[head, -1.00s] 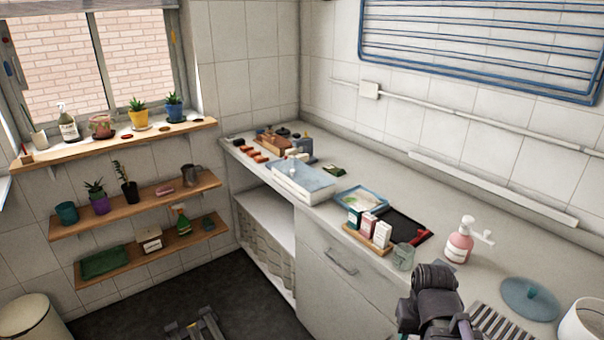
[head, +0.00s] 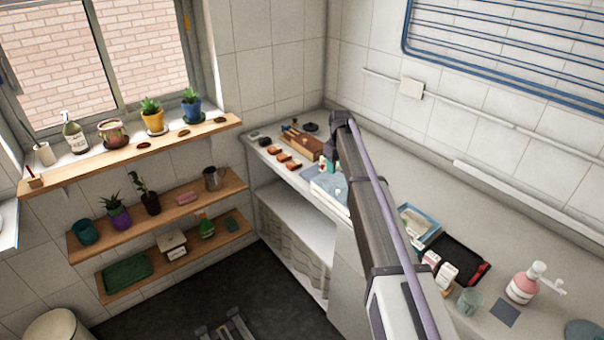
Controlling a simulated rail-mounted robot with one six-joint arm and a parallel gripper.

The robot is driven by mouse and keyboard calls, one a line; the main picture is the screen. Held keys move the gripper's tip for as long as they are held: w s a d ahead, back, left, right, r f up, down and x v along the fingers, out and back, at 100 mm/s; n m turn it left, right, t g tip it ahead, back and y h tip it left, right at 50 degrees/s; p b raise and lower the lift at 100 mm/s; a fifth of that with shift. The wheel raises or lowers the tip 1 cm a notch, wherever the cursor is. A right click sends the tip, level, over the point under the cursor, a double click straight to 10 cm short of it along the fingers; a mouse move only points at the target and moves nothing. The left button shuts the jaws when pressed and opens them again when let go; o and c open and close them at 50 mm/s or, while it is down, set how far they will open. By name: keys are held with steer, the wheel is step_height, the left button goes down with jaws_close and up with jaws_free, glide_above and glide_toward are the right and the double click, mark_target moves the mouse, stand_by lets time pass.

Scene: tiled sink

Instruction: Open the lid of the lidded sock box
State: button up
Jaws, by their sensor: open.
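A low white box with a pale blue top (head: 329,188) sits on the counter, partly hidden behind my arm; it looks like the lidded sock box, and its top appears closed. My gripper (head: 329,166) is open at the far end of my outstretched arm, above the counter near the back edge of this box. A smaller cream box (head: 172,244) with a label stands on the lowest wall shelf, away from my gripper.
A wooden tray (head: 303,145) and several orange-brown blocks (head: 283,157) lie at the counter's far end. A blue-rimmed tray (head: 424,220), a black tray (head: 465,255), small cartons (head: 441,270), a glass (head: 470,299) and a pink pump bottle (head: 523,284) stand to the right.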

mark_target(338, 190)
steer(key=shift+n, duration=0.4)
steer(key=f+b, duration=0.7)
steer(key=s+f+b, duration=0.1)
steer(key=f+b, duration=0.2)
steer(key=b, duration=0.1)
steer(key=shift+s+d+f, duration=0.1)
steer(key=shift+d+f, duration=0.3)
steer(key=shift+r, duration=0.15)
jaws_close()
